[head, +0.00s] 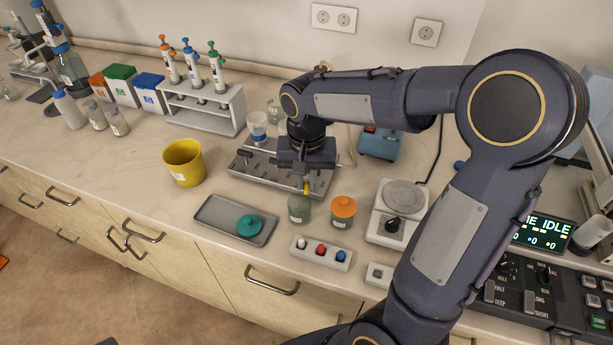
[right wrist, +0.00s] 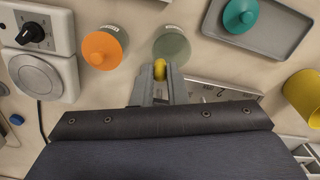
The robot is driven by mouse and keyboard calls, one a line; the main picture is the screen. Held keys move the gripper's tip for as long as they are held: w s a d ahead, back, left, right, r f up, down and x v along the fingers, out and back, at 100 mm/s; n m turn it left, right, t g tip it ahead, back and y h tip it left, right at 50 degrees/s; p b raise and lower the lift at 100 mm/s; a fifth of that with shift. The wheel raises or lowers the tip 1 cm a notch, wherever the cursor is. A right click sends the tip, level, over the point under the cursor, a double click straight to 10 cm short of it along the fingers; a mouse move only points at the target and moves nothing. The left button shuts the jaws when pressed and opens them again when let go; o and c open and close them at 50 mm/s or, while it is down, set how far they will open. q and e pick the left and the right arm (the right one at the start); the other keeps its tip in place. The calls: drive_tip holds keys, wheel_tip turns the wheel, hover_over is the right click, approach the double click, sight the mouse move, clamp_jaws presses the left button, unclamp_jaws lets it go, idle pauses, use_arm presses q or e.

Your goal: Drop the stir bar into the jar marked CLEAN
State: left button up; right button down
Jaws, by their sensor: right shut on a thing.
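My right gripper (head: 306,180) is shut on a small yellow piece, the stir bar (head: 307,188). In the right wrist view the stir bar (right wrist: 160,70) sits between the fingertips (right wrist: 160,82). It is held just above and near the rim of an open grey-green jar (head: 299,209). This jar (right wrist: 171,45) has no lid on. A second jar with an orange lid (head: 343,207) stands just right of it. A teal lid (head: 249,225) lies on a grey tray (head: 213,217). The jar labels are too small to read. My left gripper is not in view.
A metal rack (head: 242,172) lies behind the jars, partly hidden by my right arm. A yellow cup (head: 184,163) stands to the left. A white stirrer plate (head: 399,211) stands to the right. A holder with white, red and blue pieces (head: 320,254) lies in front.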

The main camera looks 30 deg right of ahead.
sight(307, 183)
drive_tip(key=c, duration=1.4)
unclamp_jaws()
drive_tip(key=shift+o, duration=0.2)
wheel_tip(307, 183, up, 8)
drive_tip(key=shift+f, duration=0.1)
drive_tip(key=s+a+f+n+t+y, duration=0.2)
drive_tip(key=s, duration=0.6)
drive_tip(key=s+a+f+n+t+y, duration=0.1)
drive_tip(key=s+a+f+n+t, duration=0.1)
drive_tip(key=s, duration=0.7)
drive_tip(key=shift+f+n+t+y, duration=0.3)
drive_tip(key=shift+n+t+y, duration=0.1)
drive_tip(key=shift+t, duration=0.4)
